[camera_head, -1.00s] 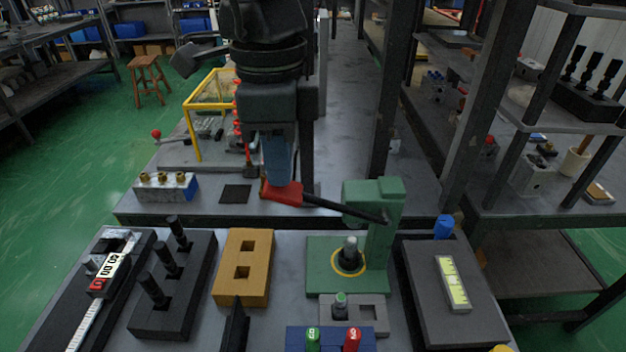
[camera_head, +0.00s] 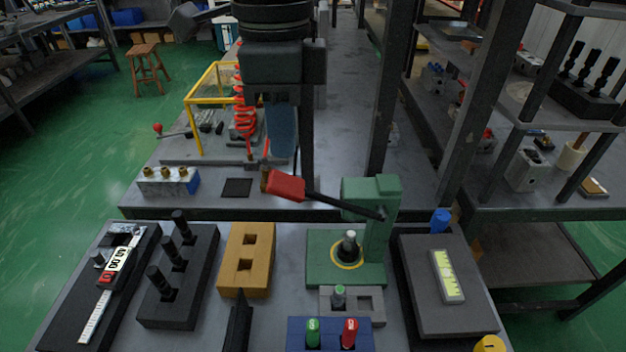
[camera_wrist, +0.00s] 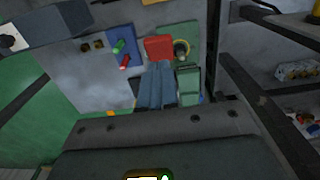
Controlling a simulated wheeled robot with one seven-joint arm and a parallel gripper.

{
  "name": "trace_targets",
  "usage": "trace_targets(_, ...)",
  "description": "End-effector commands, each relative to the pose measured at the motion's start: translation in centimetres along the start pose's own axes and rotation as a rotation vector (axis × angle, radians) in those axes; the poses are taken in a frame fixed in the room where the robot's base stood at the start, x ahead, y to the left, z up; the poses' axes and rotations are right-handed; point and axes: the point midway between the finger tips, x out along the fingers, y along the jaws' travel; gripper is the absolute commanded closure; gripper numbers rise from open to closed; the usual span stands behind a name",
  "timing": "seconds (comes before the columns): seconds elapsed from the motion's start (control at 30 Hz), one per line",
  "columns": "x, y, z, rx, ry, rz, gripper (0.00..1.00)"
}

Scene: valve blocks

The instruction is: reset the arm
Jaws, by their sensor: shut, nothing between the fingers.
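My gripper (camera_head: 283,158) hangs over the bench, its blue-grey fingers together and empty. The fingertips are just above and behind the red grip (camera_head: 287,185) of the green press (camera_head: 375,235) in the head view; I cannot tell if they touch it. The black lever slopes from that grip down to the press column. In the wrist view my shut fingers (camera_wrist: 156,88) point toward the red grip (camera_wrist: 158,48), with the press (camera_wrist: 188,82) beside them on the right.
On the near bench are a yellow block (camera_head: 247,265), a black block with pegs (camera_head: 172,290), a blue box with green and red knobs (camera_head: 330,335) and a dark box (camera_head: 440,285). Behind stands a yellow frame (camera_head: 198,130). Shelf posts (camera_head: 470,110) rise at the right.

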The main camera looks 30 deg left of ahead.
Motion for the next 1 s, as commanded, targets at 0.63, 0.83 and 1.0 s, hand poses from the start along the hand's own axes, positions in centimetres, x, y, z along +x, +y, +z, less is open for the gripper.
trace_targets(0.63,-2.3,0.0,0.0,0.000,0.000,0.000,1.00)
trace_targets(0.83,-2.0,0.3,0.4,-0.002,-0.016,0.012,1.00)
trace_targets(1.0,0.4,3.2,4.0,-0.017,-0.168,0.114,1.00)
